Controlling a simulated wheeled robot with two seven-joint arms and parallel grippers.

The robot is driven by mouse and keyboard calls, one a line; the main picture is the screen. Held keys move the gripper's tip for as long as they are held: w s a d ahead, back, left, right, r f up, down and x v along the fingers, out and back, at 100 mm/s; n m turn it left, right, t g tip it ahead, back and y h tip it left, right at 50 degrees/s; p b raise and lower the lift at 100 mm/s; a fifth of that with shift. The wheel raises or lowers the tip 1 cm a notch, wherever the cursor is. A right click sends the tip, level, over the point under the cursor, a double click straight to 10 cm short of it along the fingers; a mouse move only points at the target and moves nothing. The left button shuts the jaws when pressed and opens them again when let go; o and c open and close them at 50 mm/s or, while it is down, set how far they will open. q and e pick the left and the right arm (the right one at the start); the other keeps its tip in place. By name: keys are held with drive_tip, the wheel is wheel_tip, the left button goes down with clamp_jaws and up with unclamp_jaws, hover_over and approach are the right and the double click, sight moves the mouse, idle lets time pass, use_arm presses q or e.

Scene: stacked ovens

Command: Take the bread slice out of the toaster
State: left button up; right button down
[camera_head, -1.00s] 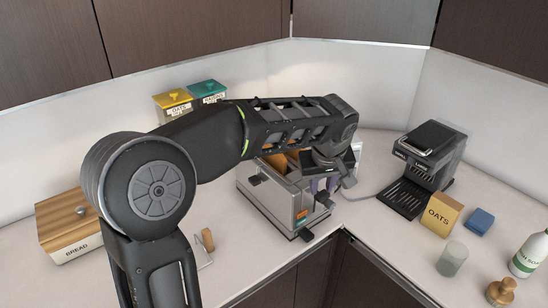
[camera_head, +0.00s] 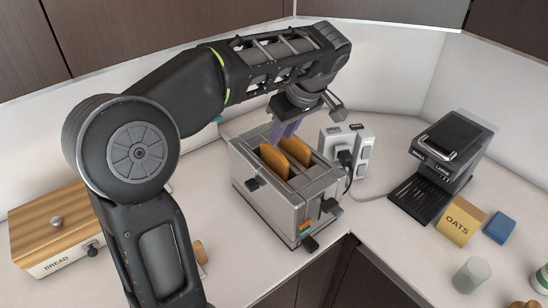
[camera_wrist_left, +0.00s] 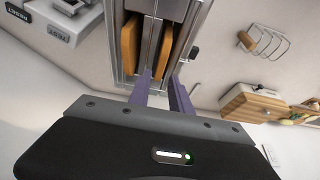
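The silver toaster (camera_head: 290,205) stands on the counter at the middle of the head view. Two bread slices stick up from its slots: one nearer the left (camera_head: 274,160) and one nearer the right (camera_head: 296,150). In the left wrist view the slices show as brown strips, one on the left (camera_wrist_left: 131,45) and one on the right (camera_wrist_left: 167,42). My left gripper (camera_head: 284,132) is above the back end of the toaster, pointing down. In the wrist view its two purple fingers (camera_wrist_left: 160,92) are apart with nothing between them. My right gripper is not in view.
A white power outlet block (camera_head: 349,150) with a plug stands behind the toaster. The coffee machine (camera_head: 448,160), oats box (camera_head: 460,220) and blue sponge (camera_head: 500,227) are to the right. A wooden bread box (camera_head: 50,235) is at the left. A wire rack (camera_wrist_left: 262,42) shows in the wrist view.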

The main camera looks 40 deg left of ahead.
use_arm(q)
drive_tip(key=shift+s+d, duration=0.2)
drive_tip(key=shift+w+a+f+b, duration=0.15)
drive_tip(key=shift+a+f+b, duration=0.2)
drive_tip(key=shift+f+b, duration=0.25)
drive_tip(key=shift+a+f+b, duration=0.25)
drive_tip(key=shift+f+b, duration=0.4)
drive_tip(key=shift+w, duration=0.1)
drive_tip(key=shift+r, duration=0.1)
